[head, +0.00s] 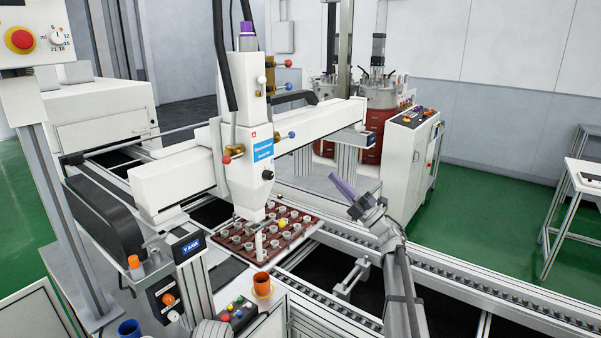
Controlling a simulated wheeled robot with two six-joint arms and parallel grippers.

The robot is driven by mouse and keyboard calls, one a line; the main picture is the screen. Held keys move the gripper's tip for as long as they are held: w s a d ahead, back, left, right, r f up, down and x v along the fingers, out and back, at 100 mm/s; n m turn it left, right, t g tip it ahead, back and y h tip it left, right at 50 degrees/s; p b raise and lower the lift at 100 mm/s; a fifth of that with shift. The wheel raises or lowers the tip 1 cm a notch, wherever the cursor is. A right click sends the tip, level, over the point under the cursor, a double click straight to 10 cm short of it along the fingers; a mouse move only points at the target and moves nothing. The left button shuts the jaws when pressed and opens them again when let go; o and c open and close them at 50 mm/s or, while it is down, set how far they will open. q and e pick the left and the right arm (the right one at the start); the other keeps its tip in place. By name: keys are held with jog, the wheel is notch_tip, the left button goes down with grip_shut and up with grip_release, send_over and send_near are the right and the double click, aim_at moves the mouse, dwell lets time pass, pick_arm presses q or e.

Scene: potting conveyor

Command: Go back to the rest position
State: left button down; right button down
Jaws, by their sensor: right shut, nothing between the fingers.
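My right gripper (341,185) shows right of the middle of the head view, at the end of my grey right arm (400,280), which rises from the bottom edge. Its purple fingers are shut with nothing between them and point up and to the left. It appears in front of the machine, to the right of the brown tray (238,262). I do not see my left gripper.
A white gantry machine (252,165) stands over the tray, which holds several small cups. An orange cup (262,285) stands in front of the tray. A roller conveyor (480,297) runs to the right. A white control cabinet (407,165) stands behind my right gripper.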

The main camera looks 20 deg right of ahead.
jog(key=shift+a, duration=0.1)
jog(key=w+a+f+m+t+h, duration=0.3)
jog(key=w+a+m+h, duration=0.1)
jog(key=m+h, duration=0.7)
jog(key=s+a+f+m+g+h, duration=0.3)
jog(key=s+a+f+m+g, duration=0.15)
jog(key=f, duration=0.55)
jog(key=s+a+f+m+g+h, duration=0.35)
jog(key=a+f+m+g, duration=0.25)
jog(key=f, duration=0.4)
jog(key=s+a+f+g, duration=0.3)
jog(key=s+a+g, duration=0.1)
jog(key=s, duration=0.6)
jog(key=s+a+f+g, duration=0.4)
jog(key=s, duration=0.5)
jog(key=s+a+f+g, duration=0.4)
jog(key=s+a, duration=0.1)
jog(key=s, duration=0.5)
jog(key=shift+s+f+y, duration=0.2)
jog(key=shift+s+y, duration=0.1)
jog(key=shift+y, duration=0.15)
jog(key=shift+m+g, duration=0.25)
